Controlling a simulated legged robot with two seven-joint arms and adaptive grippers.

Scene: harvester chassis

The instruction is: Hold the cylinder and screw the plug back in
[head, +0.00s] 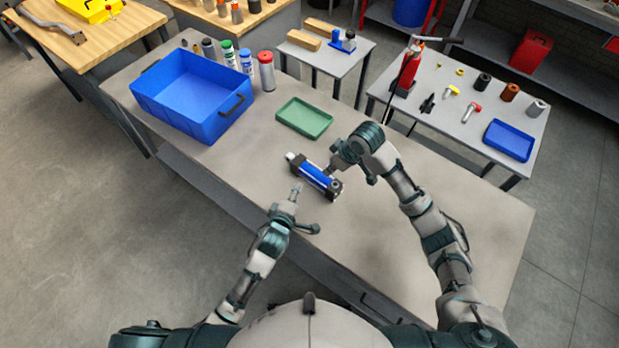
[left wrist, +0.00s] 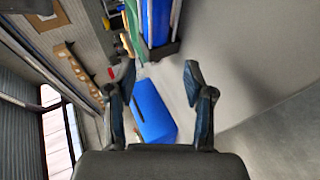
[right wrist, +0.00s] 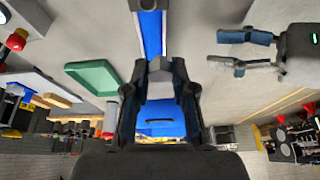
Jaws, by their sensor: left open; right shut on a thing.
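The blue cylinder (head: 315,175) with dark end caps lies tilted across the middle of the bench, a silver rod end at its upper left. My left gripper (head: 296,189) is open, empty and apart, just left of and below the cylinder. In the left wrist view the cylinder (left wrist: 157,22) lies above the spread fingertips (left wrist: 158,75).
A green tray (head: 304,118) lies behind the cylinder. A blue bin (head: 196,98) stands at the back left, with several bottles and cans behind it. A side table (head: 470,125) with tools and small parts stands at the right. The bench's right end is clear.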

